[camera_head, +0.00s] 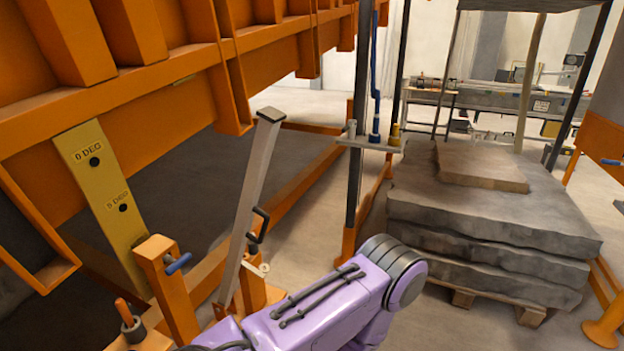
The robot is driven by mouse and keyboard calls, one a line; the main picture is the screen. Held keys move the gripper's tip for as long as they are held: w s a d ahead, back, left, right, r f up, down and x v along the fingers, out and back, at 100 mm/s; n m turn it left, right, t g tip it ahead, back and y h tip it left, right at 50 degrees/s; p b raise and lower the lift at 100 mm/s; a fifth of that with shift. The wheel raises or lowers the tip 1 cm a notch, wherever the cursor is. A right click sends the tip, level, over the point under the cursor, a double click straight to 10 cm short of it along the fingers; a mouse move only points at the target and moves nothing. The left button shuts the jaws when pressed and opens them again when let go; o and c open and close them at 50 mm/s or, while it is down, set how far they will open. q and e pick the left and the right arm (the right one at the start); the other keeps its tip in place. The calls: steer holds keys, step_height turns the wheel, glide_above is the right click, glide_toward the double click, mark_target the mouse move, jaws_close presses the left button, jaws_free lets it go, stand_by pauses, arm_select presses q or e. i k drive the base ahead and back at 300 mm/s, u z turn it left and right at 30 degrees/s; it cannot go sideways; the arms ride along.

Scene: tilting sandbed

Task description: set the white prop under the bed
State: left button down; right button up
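The prop (250,205) is a pale grey-white bar with a flat cap at its top and a black handle on its side. It stands tilted, its top leaning right, with its foot by an orange bracket low in the view. The orange bed (150,85) is raised at the upper left. A purple arm link of mine crosses the bottom middle, in front of the area near the prop's foot. Neither of my grippers shows.
A yellow plate (103,190) marked 0 DEG and 5 DEG hangs by the bed. An orange post (168,290) with a blue-handled pin stands left of the prop. Stacked grey slabs (490,235) on a pallet block the right. Pale floor (310,235) lies between.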

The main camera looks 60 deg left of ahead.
mark_target(270, 118)
steer(key=i, duration=1.25)
steer(key=u, duration=1.8)
